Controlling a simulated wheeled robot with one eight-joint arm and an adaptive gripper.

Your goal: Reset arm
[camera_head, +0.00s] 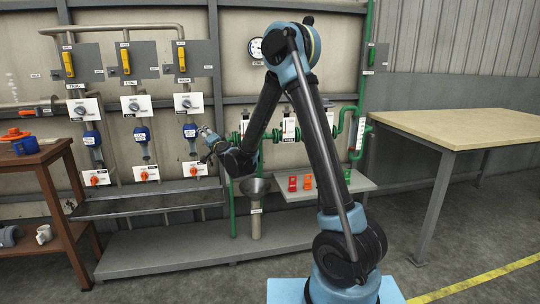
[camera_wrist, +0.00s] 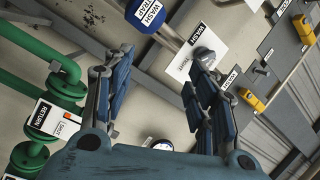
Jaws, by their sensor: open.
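My gripper (camera_head: 207,136) is raised at the end of my arm in the head view, in front of the wall panel and close to the right-hand blue labelled unit. In the wrist view, my gripper (camera_wrist: 155,85) has its two dark blue fingers spread apart. Nothing shows between the fingers. Behind them in the wrist view are a blue unit labelled "WASH" (camera_wrist: 150,12) and a white plate with a round grey knob (camera_wrist: 205,58). In the head view my arm is bent, with its elbow high and its forearm sloping down to the left.
A wooden shelf table (camera_head: 60,152) stands at the left, with an orange and blue item (camera_head: 22,143) on it. A beige-topped table (camera_head: 470,125) is at the right. A funnel (camera_head: 256,188) and a shelf with red, orange and green pieces (camera_head: 300,183) are below my forearm. Green pipes (camera_wrist: 35,65) run nearby.

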